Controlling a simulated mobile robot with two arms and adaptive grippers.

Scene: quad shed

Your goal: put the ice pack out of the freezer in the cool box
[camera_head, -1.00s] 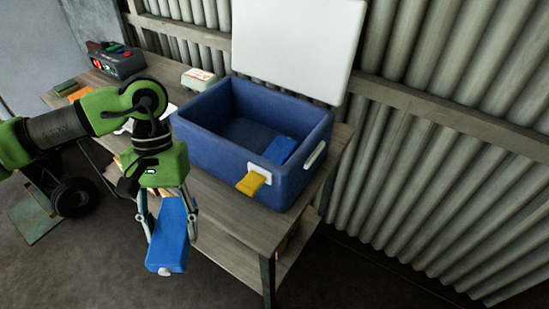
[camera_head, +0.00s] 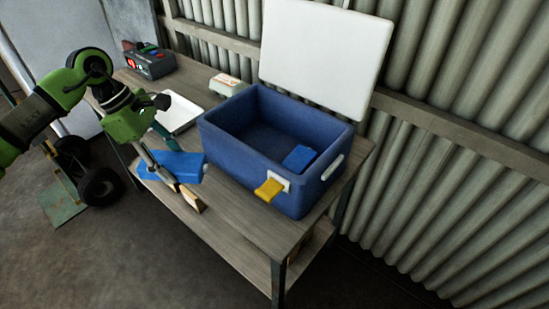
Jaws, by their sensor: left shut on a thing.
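My left gripper (camera_head: 160,165) is shut on a blue ice pack (camera_head: 183,166) with a white cap. It holds the pack lying roughly level, over the left part of the bench, to the left of the cool box. The blue cool box (camera_head: 242,170) stands on the bench with its white lid (camera_head: 327,58) open and upright at the back. A second blue block (camera_head: 299,158) is inside the box at its right end. A yellow latch (camera_head: 269,190) hangs from the box's front. My right gripper is not in view.
The wooden bench (camera_head: 255,229) has a lower shelf. A white tray (camera_head: 182,113), a small pale box (camera_head: 226,84) and a grey device with red digits (camera_head: 150,62) are behind and left of the cool box. Wood blocks (camera_head: 192,198) lie near the held pack. A corrugated wall stands behind.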

